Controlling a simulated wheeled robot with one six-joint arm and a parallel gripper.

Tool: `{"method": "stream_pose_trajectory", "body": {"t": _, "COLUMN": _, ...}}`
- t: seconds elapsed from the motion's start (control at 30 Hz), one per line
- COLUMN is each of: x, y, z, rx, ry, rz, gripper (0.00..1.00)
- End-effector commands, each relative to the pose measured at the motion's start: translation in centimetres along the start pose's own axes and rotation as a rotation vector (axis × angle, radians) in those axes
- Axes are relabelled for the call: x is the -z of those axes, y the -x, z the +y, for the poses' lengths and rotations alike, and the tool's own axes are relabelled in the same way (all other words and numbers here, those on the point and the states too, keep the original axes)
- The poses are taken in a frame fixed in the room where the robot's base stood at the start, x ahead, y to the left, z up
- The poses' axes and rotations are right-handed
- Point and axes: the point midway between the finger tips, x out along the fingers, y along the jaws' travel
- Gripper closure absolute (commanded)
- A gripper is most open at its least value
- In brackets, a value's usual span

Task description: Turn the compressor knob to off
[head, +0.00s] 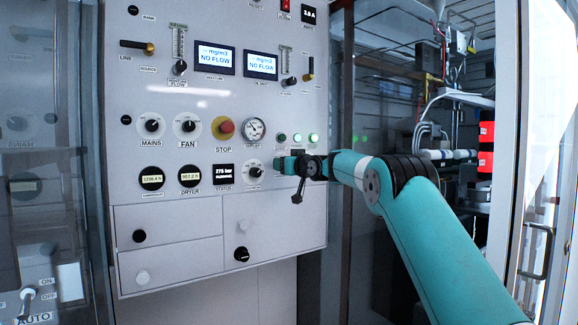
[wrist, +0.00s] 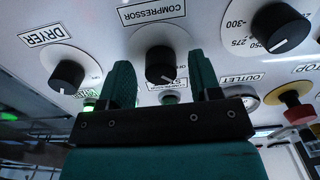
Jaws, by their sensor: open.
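The compressor knob (wrist: 160,62) is black and round, on a white plate beside the COMPRESSOR label (wrist: 152,12). Its white pointer mark shows near its lower edge in the wrist view. My gripper (wrist: 162,74) is open, one teal finger on each side of the knob. I cannot tell whether either finger touches it. In the head view my gripper (head: 284,164) is at the lower right part of the control panel (head: 215,225), and the compressor knob is hidden behind it.
A black DRYER knob (wrist: 67,75) is left of the fingers in the wrist view. A larger pressure knob (wrist: 279,28) and the red stop button (wrist: 297,107) are to the right. Green lights (head: 313,138) sit just above the gripper in the head view.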

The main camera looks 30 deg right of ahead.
Motion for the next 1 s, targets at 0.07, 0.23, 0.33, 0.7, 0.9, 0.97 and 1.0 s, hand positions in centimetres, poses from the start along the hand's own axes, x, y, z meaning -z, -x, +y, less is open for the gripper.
{"method": "stream_pose_trajectory", "body": {"t": 0.07, "x": 0.0, "y": 0.2, "z": 0.0, "rx": 0.000, "ry": 0.000, "rz": 0.001, "gripper": 0.42}}
{"method": "stream_pose_trajectory", "body": {"t": 0.23, "x": -0.2, "y": 2.0, "z": 0.1, "rx": -0.002, "ry": 0.001, "rz": 0.002, "gripper": 0.42}}
{"method": "stream_pose_trajectory", "body": {"t": 0.33, "x": -0.3, "y": 4.0, "z": 0.1, "rx": -0.002, "ry": 0.000, "rz": 0.002, "gripper": 0.42}}
{"method": "stream_pose_trajectory", "body": {"t": 0.7, "x": -0.3, "y": 13.1, "z": 0.1, "rx": -0.004, "ry": 0.001, "rz": 0.001, "gripper": 0.42}}
{"method": "stream_pose_trajectory", "body": {"t": 0.9, "x": -0.2, "y": 16.3, "z": 0.1, "rx": -0.002, "ry": 0.000, "rz": 0.000, "gripper": 0.42}}
{"method": "stream_pose_trajectory", "body": {"t": 0.97, "x": -0.1, "y": 16.8, "z": 0.1, "rx": -0.001, "ry": 0.000, "rz": 0.000, "gripper": 0.42}}
{"method": "stream_pose_trajectory", "body": {"t": 1.0, "x": -0.1, "y": 17.1, "z": 0.1, "rx": -0.002, "ry": 0.000, "rz": 0.000, "gripper": 0.42}}
